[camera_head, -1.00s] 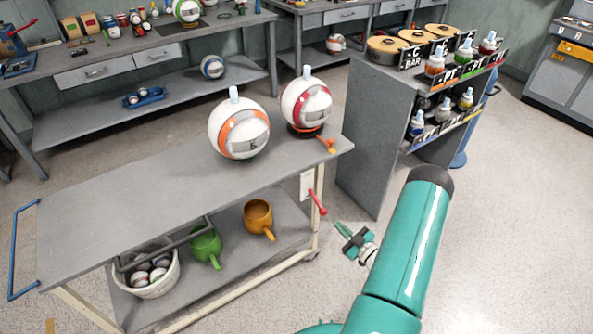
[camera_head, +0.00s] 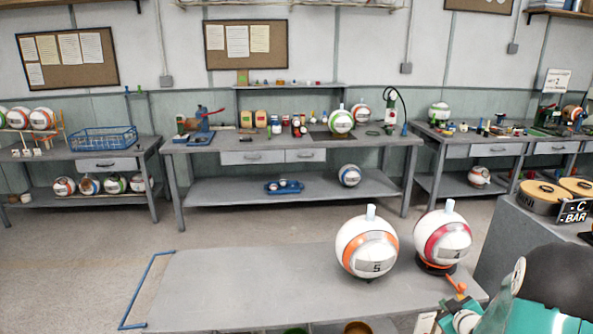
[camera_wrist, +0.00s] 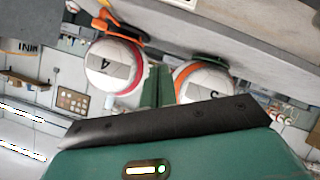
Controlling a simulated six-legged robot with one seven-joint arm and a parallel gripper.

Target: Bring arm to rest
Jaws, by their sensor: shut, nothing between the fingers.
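My gripper (camera_wrist: 157,88) shows its green fingers close together with nothing between them in the wrist view. In the head view my gripper (camera_head: 455,306) is low at the right, in front of the cart's near right corner and partly hidden by my teal arm. A white ball with a red band (camera_head: 443,238) sits on a dark base with an orange lever (camera_head: 456,284). A white ball with an orange band (camera_head: 366,246) sits to its left. Both balls also show in the wrist view, upside down, either side of the fingers.
The grey cart top (camera_head: 235,290) is bare left of the balls, with a blue handle (camera_head: 147,290) at its left end. A grey cabinet (camera_head: 520,240) stands close at the right. Workbenches (camera_head: 290,190) line the back wall, with open floor before them.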

